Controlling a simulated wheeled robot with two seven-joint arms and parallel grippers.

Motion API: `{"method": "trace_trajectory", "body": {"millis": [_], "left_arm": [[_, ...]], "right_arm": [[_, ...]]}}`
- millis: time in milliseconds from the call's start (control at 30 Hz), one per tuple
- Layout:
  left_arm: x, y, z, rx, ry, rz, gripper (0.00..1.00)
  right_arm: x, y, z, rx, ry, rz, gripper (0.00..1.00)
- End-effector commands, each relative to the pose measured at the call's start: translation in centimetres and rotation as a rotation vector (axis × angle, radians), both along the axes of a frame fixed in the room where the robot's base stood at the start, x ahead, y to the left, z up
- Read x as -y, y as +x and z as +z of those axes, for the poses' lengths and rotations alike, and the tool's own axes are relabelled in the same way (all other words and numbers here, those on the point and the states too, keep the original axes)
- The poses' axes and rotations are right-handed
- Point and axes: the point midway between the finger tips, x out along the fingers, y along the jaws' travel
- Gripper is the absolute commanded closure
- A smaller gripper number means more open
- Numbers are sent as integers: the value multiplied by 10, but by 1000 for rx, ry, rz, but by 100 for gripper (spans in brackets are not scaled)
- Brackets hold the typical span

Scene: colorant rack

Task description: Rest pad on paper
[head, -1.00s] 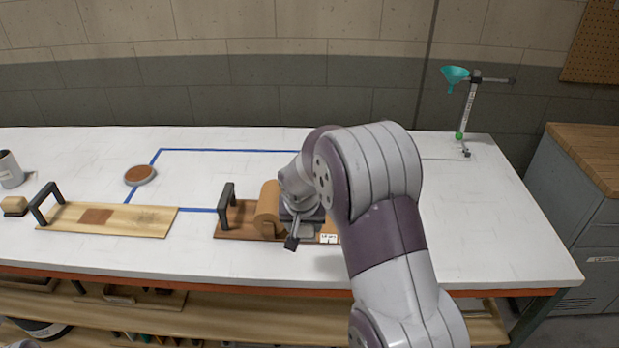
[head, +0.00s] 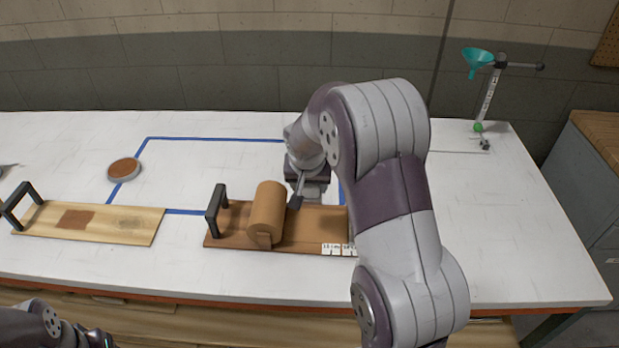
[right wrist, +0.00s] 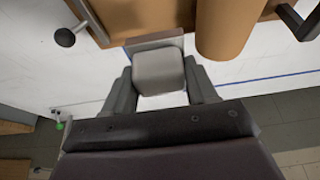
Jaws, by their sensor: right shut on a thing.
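My right gripper (head: 308,188) is behind the brown board, partly hidden by my arm. A brown square patch (head: 76,220) lies on the pale wooden board (head: 45,225) at left. My left arm shows at the lower left, its gripper out of view.
A round disc with a brown top (head: 125,170) lies on the blue tape outline (head: 147,147). Black handles stand at the boards' left ends. A stand with a teal funnel (head: 477,60) is at the back right. The white table (head: 500,230) is clear at right.

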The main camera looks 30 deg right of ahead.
Motion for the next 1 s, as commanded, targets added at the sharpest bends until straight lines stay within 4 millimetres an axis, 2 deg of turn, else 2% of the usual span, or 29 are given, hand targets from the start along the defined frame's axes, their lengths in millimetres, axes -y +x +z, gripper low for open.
{"method": "trace_trajectory", "body": {"millis": [167,367,800,1000], "left_arm": [[0,0,-3,0,0,0,36],[0,0,-17,0,0,0,36],[0,0,-71,0,0,0,36],[0,0,-90,0,0,0,36]], "right_arm": [[0,0,-1,2,1,0,71],[0,0,-16,0,1,0,71],[0,0,-76,1,0,0,71],[0,0,-98,1,0,0,71]]}}
